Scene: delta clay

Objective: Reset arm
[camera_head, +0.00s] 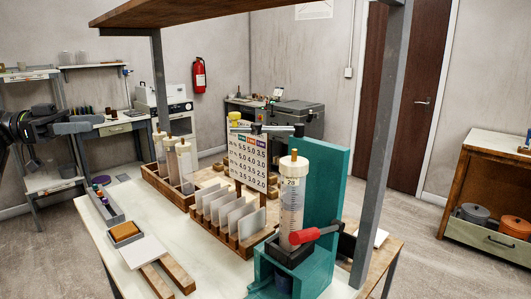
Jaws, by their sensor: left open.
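My left gripper (88,122) comes in from the left edge, dark and held up in the air, apart from the table. It is open with nothing seen between its fingers. The work table (185,245) stands to its right and below it. My right gripper does not show clearly in the view.
A teal stand (330,200) holds a clear cylinder (291,205) beside a red-handled lever (303,236). A grey post (382,150) rises at the right.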

